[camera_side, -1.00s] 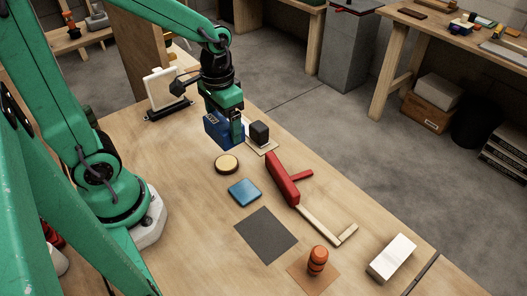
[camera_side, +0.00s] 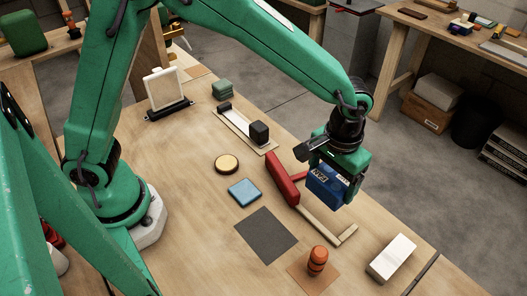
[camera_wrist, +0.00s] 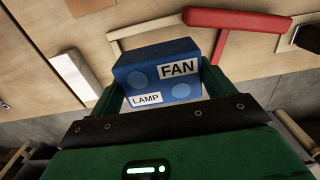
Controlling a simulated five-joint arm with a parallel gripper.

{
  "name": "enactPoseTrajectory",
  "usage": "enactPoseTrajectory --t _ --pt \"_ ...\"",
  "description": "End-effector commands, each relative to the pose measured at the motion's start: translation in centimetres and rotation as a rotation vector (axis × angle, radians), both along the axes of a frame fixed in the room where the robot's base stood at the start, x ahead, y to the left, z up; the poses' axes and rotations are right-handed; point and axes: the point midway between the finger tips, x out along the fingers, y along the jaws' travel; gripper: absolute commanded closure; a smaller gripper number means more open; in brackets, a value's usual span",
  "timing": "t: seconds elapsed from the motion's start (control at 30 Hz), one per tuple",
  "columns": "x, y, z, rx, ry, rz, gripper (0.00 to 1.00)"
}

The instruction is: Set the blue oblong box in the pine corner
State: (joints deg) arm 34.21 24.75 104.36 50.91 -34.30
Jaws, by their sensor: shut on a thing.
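The blue oblong box (camera_side: 328,188) is held in my gripper (camera_side: 338,178), which is shut on it. The wrist view shows the box (camera_wrist: 160,78) between the fingers, with FAN and LAMP labels. In the side view, the box appears in the air over the right side of the pine corner, near the table's edge. The pine corner (camera_side: 322,228) is an L of pale wood strips on the table, its long strip meeting the red corner (camera_side: 281,178). Part of the pine corner near the box is hidden in the side view.
A white block (camera_side: 392,258) stands right of the pine corner, and an orange cylinder (camera_side: 317,261) stands on a brown square below it. A dark mat (camera_side: 266,235), a blue tile (camera_side: 244,192) and a round disc (camera_side: 227,164) lie to the left. A black cube (camera_side: 259,132) stands farther back.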

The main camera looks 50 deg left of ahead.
Motion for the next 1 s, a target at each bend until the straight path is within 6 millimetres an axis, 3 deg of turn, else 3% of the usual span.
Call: enactPoseTrajectory --t 0.2,0.67,1.0 --pt "-0.1 -1.5 -0.4 -0.001 -0.001 0.0 0.51" --pt "-0.1 -1.5 -0.6 0.0 0.0 0.001 0.51" --pt "-0.2 -1.4 -2.4 0.001 0.001 0.001 0.51"
